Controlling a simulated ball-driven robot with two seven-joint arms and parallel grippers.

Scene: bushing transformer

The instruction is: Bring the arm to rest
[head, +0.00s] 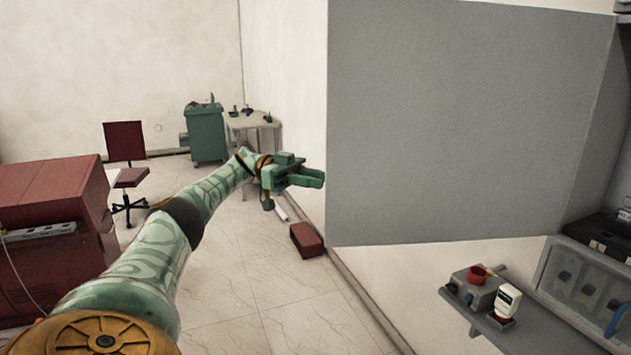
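My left arm (150,262) comes in from the lower left and stretches forward, raised above the floor. Its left gripper (314,178) is at the middle of the head view and points right, in front of the left edge of the grey panel. The fingers are small and seen at an angle, so I cannot tell whether they are open or shut. No held object shows. My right gripper is not in view.
A large grey panel (460,120) fills the right. Below it, a shelf (480,312) holds a grey box with a red ring and a white device (507,300). A red cabinet (55,195), chair (125,145), green cart (206,135) and red box (306,240) stand around clear floor.

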